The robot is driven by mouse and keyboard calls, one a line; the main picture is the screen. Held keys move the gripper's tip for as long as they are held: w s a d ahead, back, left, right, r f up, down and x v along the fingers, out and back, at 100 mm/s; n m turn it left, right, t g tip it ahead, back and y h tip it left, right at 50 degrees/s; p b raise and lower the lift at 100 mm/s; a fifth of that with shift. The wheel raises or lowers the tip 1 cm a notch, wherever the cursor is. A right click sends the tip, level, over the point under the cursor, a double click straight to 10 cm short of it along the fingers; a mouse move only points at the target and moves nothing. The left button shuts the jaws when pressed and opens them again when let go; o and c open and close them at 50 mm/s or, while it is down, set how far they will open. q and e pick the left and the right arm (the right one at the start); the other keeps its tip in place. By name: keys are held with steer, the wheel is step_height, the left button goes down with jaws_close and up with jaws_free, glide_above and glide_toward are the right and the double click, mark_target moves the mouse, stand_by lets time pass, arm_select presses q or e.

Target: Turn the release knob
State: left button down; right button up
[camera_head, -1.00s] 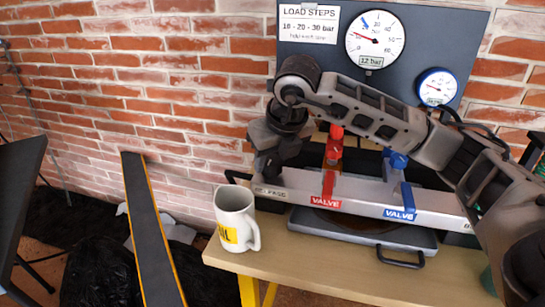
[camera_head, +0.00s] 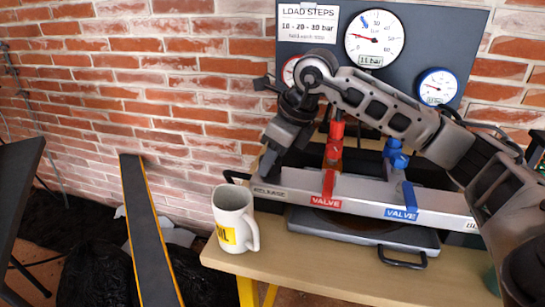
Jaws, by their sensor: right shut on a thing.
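My right gripper (camera_head: 266,168) reaches in from the right and points down over the left end of the grey valve bar (camera_head: 360,196), just above the RELEASE label (camera_head: 269,191). It is shut on the release knob, which the fingers hide. The wrist is tilted. The red valve (camera_head: 332,165) and the blue valve (camera_head: 398,170) stand on the bar to the right, clear of the fingers. The large gauge (camera_head: 373,38) shows about 11 bar. My left gripper is not in view.
A white mug (camera_head: 233,222) stands on the wooden table (camera_head: 330,265), just left of the test block (camera_head: 355,232). A smaller blue-rimmed gauge (camera_head: 437,87) and a LOAD STEPS sign (camera_head: 308,23) are on the dark panel (camera_head: 462,40). The table's front is fairly clear.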

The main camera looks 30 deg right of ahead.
steer(key=n, duration=0.2)
steer(key=n+g+y+p, duration=0.1)
steer(key=n, duration=0.2)
steer(key=shift+w+d+r+n+g+y, duration=0.1)
steer(key=shift+w+r+n+g+y, duration=0.1)
steer(key=shift+n+g+y, duration=0.1)
steer(key=shift+n+g+p, duration=0.5)
steer(key=shift+n+p, duration=0.05)
steer(key=shift+n, duration=0.65)
steer(key=shift+n+g+y, duration=0.3)
steer(key=shift+n, duration=0.6)
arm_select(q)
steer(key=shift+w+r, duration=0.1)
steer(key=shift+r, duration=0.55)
arm_select(e)
steer(key=shift+d+n, duration=0.1)
steer(key=shift+n, duration=0.3)
arm_select(q)
steer(key=shift+p, duration=0.3)
arm_select(e)
steer(key=shift+f, duration=0.1)
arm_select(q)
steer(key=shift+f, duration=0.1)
arm_select(e)
steer(key=o, duration=1)
